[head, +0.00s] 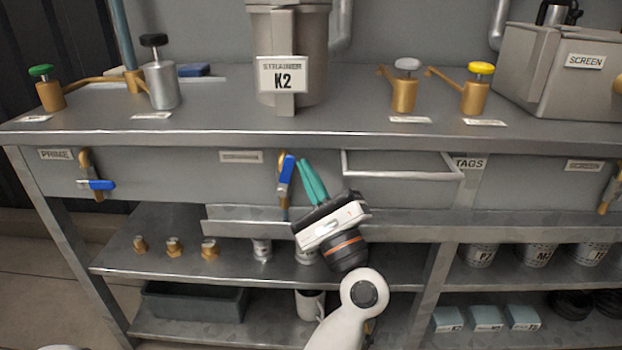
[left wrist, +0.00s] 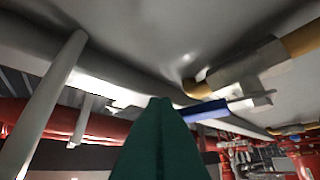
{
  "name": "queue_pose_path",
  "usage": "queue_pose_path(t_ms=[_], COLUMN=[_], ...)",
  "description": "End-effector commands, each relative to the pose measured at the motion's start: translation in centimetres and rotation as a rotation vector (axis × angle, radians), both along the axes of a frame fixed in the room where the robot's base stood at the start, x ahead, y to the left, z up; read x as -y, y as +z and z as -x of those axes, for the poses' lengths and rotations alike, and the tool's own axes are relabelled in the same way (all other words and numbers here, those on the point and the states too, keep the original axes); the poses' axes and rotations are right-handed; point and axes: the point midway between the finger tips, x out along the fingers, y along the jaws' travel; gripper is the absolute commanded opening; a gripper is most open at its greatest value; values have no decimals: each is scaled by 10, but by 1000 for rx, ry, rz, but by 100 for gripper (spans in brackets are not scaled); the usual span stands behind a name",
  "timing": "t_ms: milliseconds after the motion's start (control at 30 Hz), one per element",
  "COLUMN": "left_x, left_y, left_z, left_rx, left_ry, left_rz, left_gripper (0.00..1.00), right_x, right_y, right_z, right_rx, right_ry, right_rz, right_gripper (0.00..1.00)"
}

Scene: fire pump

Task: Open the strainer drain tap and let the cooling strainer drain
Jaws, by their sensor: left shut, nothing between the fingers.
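The strainer (head: 290,50), a grey canister with a K2 plate, stands on the bench top. Below it, at the bench front, is a brass tap (head: 281,178) with a blue lever (head: 287,168). The lever is nearly upright in the head view. In the left wrist view the blue lever (left wrist: 205,110) shows just right of the green fingers. My left gripper (head: 305,165) has its green fingers shut and empty, just right of the lever; I cannot tell whether they touch it. The tap's lower end is partly hidden. My right gripper is not in view.
A white mug (head: 309,303) and a dark bin (head: 195,302) stand on the bottom shelf.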

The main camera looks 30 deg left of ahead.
Motion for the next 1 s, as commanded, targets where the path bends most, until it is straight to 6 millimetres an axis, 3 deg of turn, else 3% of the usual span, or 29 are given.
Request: queue_pose_path(t_ms=[167, 600, 1000], left_x=[14, 78, 89], left_y=[-12, -59, -66], left_z=[6, 38, 44], left_rx=[-5, -4, -1], left_ry=[-1, -2, -1], left_rz=[0, 0, 0], left_gripper=[0, 0, 0], right_x=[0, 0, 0], right_y=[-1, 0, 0], right_z=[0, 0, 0], right_rx=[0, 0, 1], right_ry=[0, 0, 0], right_rz=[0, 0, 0], right_gripper=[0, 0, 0])
